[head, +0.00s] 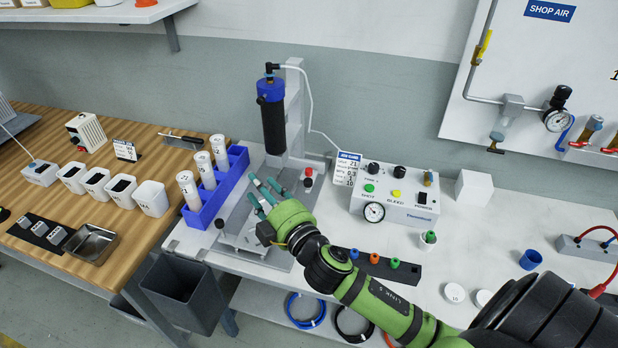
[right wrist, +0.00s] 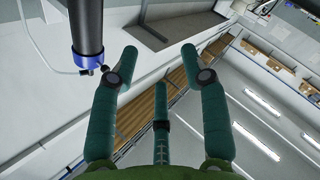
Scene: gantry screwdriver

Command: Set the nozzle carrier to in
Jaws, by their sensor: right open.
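I cannot tell which part is the nozzle carrier. My right gripper (head: 264,192) is open, with its teal fingers over the base, below the cylinder. My left gripper is out of view.
A blue rack (head: 214,192) with several white tubes stands left of the base. A control box (head: 395,193) with buttons and a gauge is to the right. A black holder (head: 385,265) with coloured tips lies near my right arm. A small sign (head: 347,169) stands behind.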

